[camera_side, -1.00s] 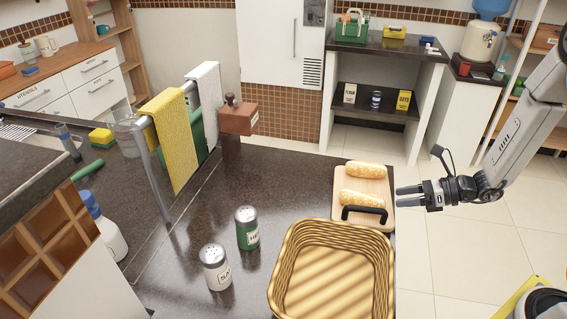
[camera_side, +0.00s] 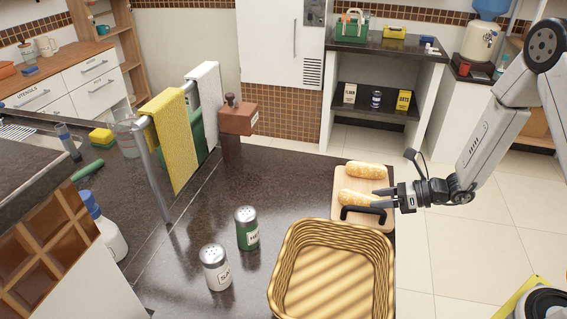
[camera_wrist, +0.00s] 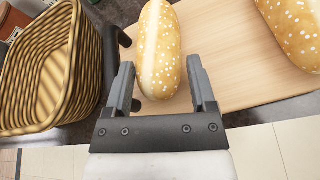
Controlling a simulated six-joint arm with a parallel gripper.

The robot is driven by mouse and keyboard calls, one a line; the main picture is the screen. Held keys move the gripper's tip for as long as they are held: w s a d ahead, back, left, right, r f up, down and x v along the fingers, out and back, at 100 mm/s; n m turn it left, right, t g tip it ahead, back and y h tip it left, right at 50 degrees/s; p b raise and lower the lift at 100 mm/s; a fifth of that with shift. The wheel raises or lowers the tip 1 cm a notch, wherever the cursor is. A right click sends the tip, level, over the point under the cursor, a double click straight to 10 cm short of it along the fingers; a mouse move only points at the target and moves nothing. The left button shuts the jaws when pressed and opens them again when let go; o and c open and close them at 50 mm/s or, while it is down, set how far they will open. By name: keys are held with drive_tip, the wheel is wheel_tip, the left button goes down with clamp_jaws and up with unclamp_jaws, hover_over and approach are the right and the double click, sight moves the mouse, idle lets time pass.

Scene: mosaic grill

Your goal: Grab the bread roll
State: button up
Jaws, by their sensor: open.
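Two seeded bread rolls lie on a light wooden cutting board (camera_side: 348,215) at the counter's right edge. The near roll (camera_side: 357,198) also shows in the wrist view (camera_wrist: 160,50), its end lying between my fingers. The far roll (camera_side: 366,170) appears at the upper right of the wrist view (camera_wrist: 295,30). My gripper (camera_side: 382,197) is open and comes in from the right over the board's edge. In the wrist view the two fingers (camera_wrist: 160,85) stand on either side of the near roll's end, with a small gap at each side.
A striped wicker basket (camera_side: 283,262) stands just in front of the board. The board's black handle (camera_side: 363,212) lies between the basket and the near roll. Salt (camera_side: 216,268) and pepper (camera_side: 247,229) shakers stand to the left. The counter between them and the board is clear.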

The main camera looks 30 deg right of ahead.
sight(374, 197)
drive_tip(key=shift+x, duration=0.9)
drive_tip(key=shift+c, duration=0.3)
drive_tip(key=c, duration=0.9)
drive_tip(key=shift+o, duration=0.2)
drive_tip(key=shift+r, duration=0.15)
drive_tip(key=shift+r, duration=4.85)
